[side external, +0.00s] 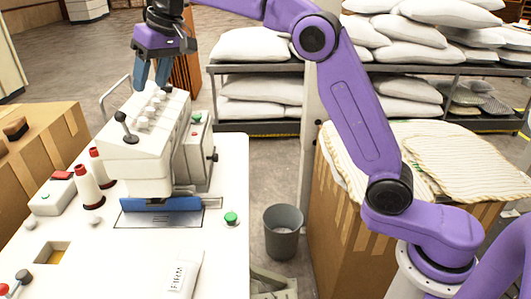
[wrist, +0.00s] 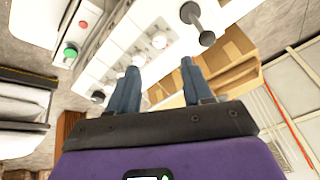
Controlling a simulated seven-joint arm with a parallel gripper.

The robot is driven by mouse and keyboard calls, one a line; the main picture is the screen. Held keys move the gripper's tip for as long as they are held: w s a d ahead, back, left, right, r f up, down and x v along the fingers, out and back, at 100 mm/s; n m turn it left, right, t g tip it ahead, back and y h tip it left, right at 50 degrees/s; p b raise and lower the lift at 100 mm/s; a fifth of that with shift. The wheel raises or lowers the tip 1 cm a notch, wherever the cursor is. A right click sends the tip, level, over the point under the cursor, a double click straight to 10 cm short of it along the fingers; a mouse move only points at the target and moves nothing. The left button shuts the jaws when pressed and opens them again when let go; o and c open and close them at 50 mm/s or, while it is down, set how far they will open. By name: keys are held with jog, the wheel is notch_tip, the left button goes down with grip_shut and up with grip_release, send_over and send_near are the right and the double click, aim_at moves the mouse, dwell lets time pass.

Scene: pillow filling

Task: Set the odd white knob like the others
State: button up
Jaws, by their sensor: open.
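A row of several white knobs (side external: 150,112) runs along the sloped top of the white sewing machine (side external: 140,155). In the wrist view the white knobs (wrist: 160,41) lie in a diagonal line on the machine's top, and some show small reddish marks. They are too small for me to tell which one is set differently. My gripper (side external: 151,82) hangs above the far end of the row, fingers pointing down and apart from the knobs. In the wrist view my gripper (wrist: 159,67) is open with nothing between its fingers; its left finger partly covers the row.
A black-knobbed lever (side external: 122,120) stands at the near end of the knob row. A control box with a green button (wrist: 70,51) sits beside the machine. Red-topped spools (side external: 88,177) and a green button (side external: 231,218) are on the white table.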

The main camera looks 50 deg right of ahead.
jog(key=v, duration=0.7)
jog(key=s+d+f+n+g, duration=0.1)
jog(key=s+f+n, duration=0.1)
jog(key=s+f, duration=0.3)
jog(key=s+d+f+n+g, duration=0.1)
jog(key=s+f, duration=0.4)
jog(key=s, duration=0.6)
jog(key=s+d+f+n+g+h, duration=0.1)
jog(key=s+f+n, duration=0.2)
jog(key=s+f, duration=0.3)
jog(key=shift+s+n, duration=0.4)
jog(key=shift+s, duration=1.2)
jog(key=shift+d, duration=0.1)
jog(key=s+d+f+n, duration=0.1)
jog(key=s+d+f, duration=0.4)
jog(key=s, duration=0.2)
jog(key=s+d+f+n+h, duration=0.1)
jog(key=s+d+f+n, duration=0.1)
jog(key=s+d+f, duration=0.3)
jog(key=s+d, duration=0.1)
jog(key=s, duration=0.2)
jog(key=shift+d+n+g, duration=0.3)
jog(key=shift+g, duration=0.1)
